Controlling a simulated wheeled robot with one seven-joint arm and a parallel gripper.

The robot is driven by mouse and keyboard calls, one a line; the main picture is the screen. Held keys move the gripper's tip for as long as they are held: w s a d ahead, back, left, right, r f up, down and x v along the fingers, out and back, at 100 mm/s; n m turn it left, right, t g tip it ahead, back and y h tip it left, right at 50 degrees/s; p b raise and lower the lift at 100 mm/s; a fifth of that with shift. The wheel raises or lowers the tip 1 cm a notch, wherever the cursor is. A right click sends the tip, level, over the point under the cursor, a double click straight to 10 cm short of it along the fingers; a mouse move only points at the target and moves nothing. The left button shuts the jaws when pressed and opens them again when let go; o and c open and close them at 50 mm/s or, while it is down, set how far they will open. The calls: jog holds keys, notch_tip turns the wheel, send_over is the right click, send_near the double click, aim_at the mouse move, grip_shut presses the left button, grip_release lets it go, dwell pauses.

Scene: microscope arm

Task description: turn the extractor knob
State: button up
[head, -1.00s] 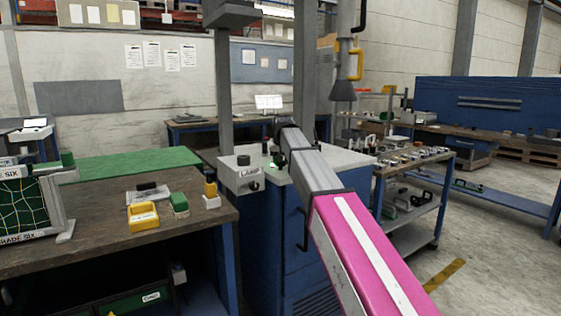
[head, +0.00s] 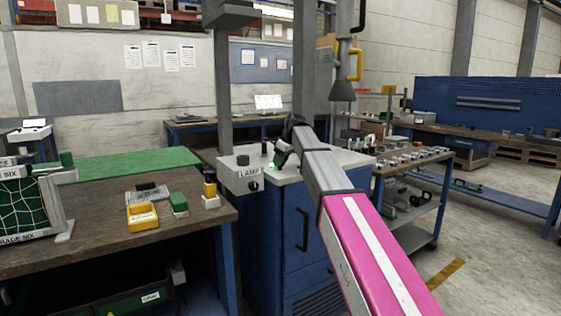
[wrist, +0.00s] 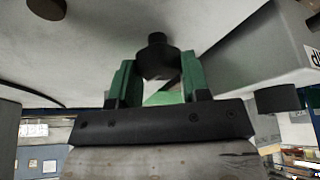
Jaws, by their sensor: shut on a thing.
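A black knob (wrist: 157,60) stands between the two green fingers of my gripper (wrist: 159,80) in the wrist view. The fingers are shut on its sides. I take it for the extractor knob, but no label on it shows. In the head view my gripper (head: 280,158) is tilted over the pale top of the blue cabinet (head: 305,230). There the wrist and fingers hide the held knob.
The lamp box (head: 240,176) sits just left of my gripper, with a black front knob (head: 253,186). That knob also shows close by in the wrist view (wrist: 277,98). A metal post (head: 223,95) rises behind. A cart (head: 410,190) with small parts stands right.

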jog(key=shift+n+g, duration=0.5)
jog(key=shift+n, duration=1)
jog(key=shift+y, duration=0.3)
jog(key=o, duration=0.9)
jog(key=shift+o, duration=0.2)
jog(key=shift+d+r, duration=0.1)
jog(key=w+v, duration=0.1)
jog(key=v, duration=0.9)
jog(key=shift+s+r, duration=0.3)
jog(key=shift+s, duration=0.15)
